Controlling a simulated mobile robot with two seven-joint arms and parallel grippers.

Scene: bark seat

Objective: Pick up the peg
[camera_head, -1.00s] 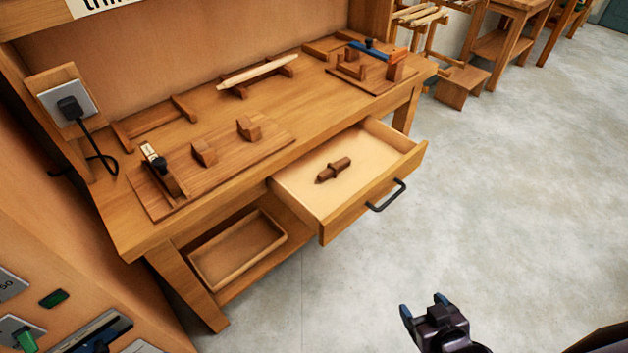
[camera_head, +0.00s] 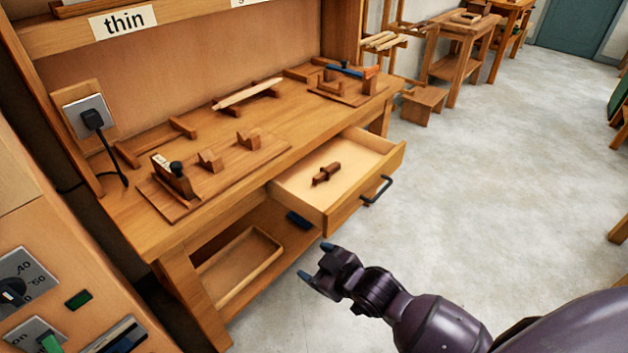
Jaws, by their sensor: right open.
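The peg (camera_head: 326,174), a short dark brown wooden piece with a thicker middle, lies in the pulled-out drawer (camera_head: 357,200) of the workbench. My right gripper (camera_head: 314,261) comes in from the lower right. It is open and empty, in front of the drawer and apart from it and the peg in the picture. My left gripper is not in view.
The drawer has a dark handle (camera_head: 377,190). The bench top (camera_head: 233,129) carries a plane (camera_head: 173,178) on a board and a blue-and-orange tool (camera_head: 350,70). A wooden tray (camera_head: 240,262) sits on the lower shelf.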

